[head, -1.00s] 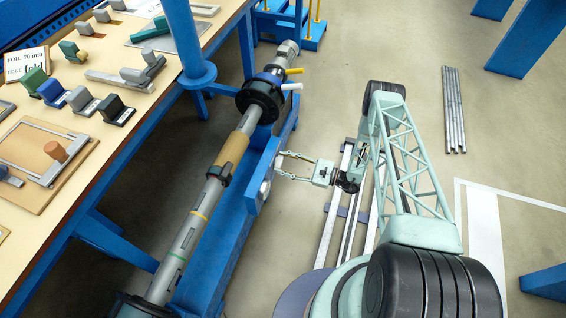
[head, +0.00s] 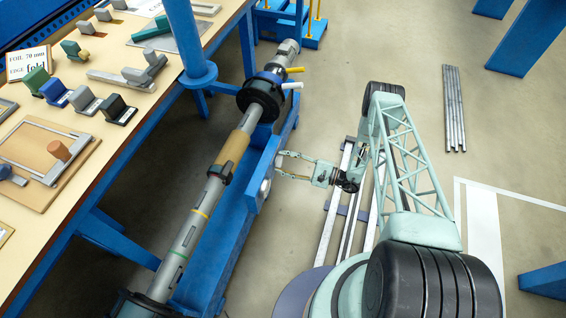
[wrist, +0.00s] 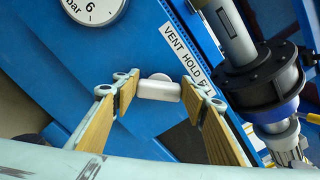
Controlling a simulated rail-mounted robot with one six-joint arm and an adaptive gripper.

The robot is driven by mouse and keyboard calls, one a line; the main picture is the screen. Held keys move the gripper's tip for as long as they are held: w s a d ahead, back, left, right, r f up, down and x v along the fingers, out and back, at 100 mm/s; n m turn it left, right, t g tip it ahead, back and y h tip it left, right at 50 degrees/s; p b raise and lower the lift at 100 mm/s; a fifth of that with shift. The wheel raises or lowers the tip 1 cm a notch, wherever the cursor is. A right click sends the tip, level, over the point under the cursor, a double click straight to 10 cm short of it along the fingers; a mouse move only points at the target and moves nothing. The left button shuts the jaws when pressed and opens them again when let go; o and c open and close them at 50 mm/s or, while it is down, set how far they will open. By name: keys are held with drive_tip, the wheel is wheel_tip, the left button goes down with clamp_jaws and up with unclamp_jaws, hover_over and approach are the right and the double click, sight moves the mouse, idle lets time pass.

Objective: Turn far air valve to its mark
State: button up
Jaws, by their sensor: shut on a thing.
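The air valve shows in the wrist view as a pale grey, rounded handle (wrist: 160,89) on a blue panel. My gripper (wrist: 158,93) has its two tan-padded fingers on either side of this handle, closed on it at the fingertips. In the head view my gripper (head: 281,165) reaches left to the side of the blue winder frame (head: 232,218); the handle is too small to make out there.
A round gauge (wrist: 93,8) marked "bar" and 6 is at the upper left of the wrist view. The black flange (head: 259,98) and grey shaft (head: 187,237) run along the frame. A workbench (head: 118,98) with several tools stands left.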

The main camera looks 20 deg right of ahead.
drive_tip(key=o, duration=0.8)
drive_tip(key=shift+o, duration=0.2)
drive_tip(key=shift+d, duration=0.1)
drive_tip(key=v, duration=1.1)
drive_tip(key=shift+s+d, duration=0.25)
drive_tip(key=shift+s, duration=0.05)
idle(0.5)
